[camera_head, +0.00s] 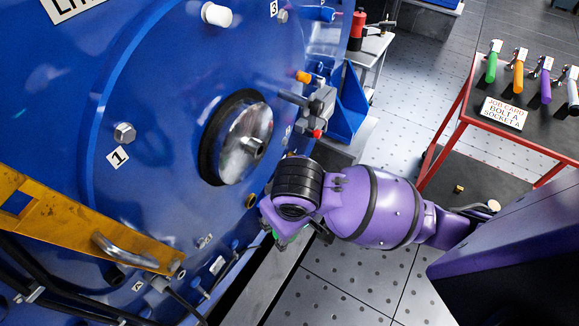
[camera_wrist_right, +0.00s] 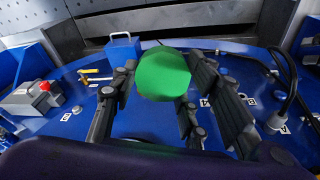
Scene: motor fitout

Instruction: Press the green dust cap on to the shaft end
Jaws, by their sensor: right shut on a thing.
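The green dust cap (camera_wrist_right: 162,75) is between the dark fingers of my right gripper (camera_wrist_right: 158,104) in the right wrist view, and the gripper is shut on it. In the head view my purple right arm comes in from the right. The right gripper (camera_head: 284,232) points down there, with only a sliver of green showing below it. The shaft end (camera_head: 240,148) is a shiny disc with a hub inside a black ring on the blue motor face. The gripper and cap are below and right of it in the head view, apart from it. My left gripper is not in view.
The blue motor face (camera_head: 150,75) carries bolts, number labels and a grey block with a red knob (camera_head: 317,133). A yellow bar (camera_head: 75,222) crosses at the lower left. A red-framed table (camera_head: 545,130) with coloured-handled tools and a job card stands at the right.

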